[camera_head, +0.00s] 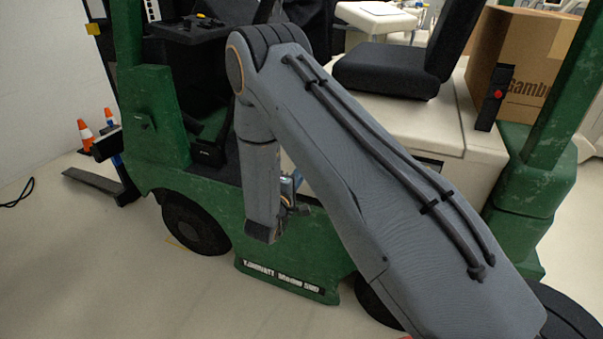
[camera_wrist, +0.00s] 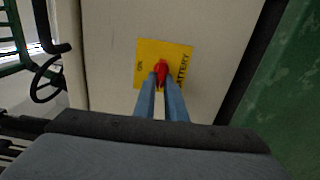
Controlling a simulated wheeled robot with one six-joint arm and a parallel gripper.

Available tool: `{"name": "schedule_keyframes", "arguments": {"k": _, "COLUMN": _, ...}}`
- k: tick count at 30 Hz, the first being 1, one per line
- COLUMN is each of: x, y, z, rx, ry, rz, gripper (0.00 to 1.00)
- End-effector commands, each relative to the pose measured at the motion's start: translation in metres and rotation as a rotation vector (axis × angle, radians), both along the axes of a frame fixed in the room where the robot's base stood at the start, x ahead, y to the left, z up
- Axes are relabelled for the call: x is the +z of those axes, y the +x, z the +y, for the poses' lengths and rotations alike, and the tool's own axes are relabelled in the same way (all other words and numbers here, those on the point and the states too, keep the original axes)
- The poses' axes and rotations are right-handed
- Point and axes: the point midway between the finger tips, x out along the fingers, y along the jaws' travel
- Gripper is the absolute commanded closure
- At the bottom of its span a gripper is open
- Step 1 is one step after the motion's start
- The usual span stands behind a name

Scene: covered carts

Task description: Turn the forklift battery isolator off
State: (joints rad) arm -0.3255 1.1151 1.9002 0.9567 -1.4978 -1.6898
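The battery isolator is a red knob (camera_wrist: 161,70) on a yellow plate (camera_wrist: 150,54) in the wrist view. The plate carries dark lettering, "ON" at the left and "BATTERY" at the right, and is fixed to a pale panel of the green forklift (camera_head: 300,255). The knob's handle points roughly along my fingers. My gripper (camera_wrist: 162,82) has its two blue fingers a little apart, with tips at the knob's lower end, one on each side. Whether they press on it is unclear. In the head view my gripper (camera_head: 290,190) is mostly hidden behind my arm, and the isolator is not visible.
The forklift's black seat (camera_head: 395,70) and a cardboard box (camera_head: 520,70) are above and right. A black box with a red button (camera_head: 497,96) stands on the pale cover. Traffic cones (camera_head: 85,133) are far left. Floor at the lower left is clear.

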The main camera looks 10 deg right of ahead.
Motion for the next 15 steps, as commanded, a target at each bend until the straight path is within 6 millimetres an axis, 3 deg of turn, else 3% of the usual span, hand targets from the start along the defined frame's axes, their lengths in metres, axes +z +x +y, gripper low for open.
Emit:
{"name": "schedule_keyframes", "arguments": {"k": 3, "x": -0.0001, "y": 0.0001, "z": 0.0004, "rx": 0.001, "ry": 0.0, "rz": 0.0, "gripper": 0.72}}
{"name": "schedule_keyframes", "arguments": {"k": 15, "x": -0.0004, "y": -0.0071, "z": 0.0062, "rx": 0.002, "ry": 0.0, "rz": 0.0, "gripper": 0.72}}
